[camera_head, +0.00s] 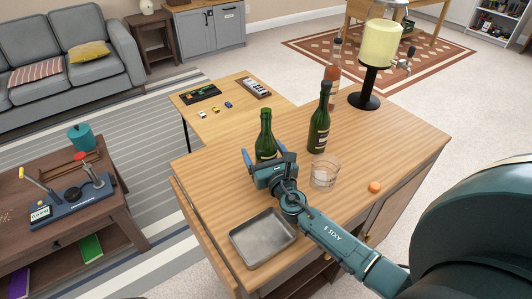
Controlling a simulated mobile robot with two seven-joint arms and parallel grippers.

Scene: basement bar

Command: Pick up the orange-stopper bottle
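A green bottle (265,138) with a pale label stands upright on the wooden bar counter (225,195). My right gripper (268,157) is low in front of it, fingers spread, one to each side of its lower part; I see no firm contact. The gripper hides the bottle's base. A darker green bottle (319,125) stands to the right, and a reddish clear bottle (332,80) behind that one. Their tops are too small to tell which has an orange stopper. My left gripper is not in view.
A glass (324,172) stands right of my gripper, and a small orange round thing (374,187) lies farther right. A metal tray (263,237) is at the front left. A yellow drink dispenser (380,45) stands at the back.

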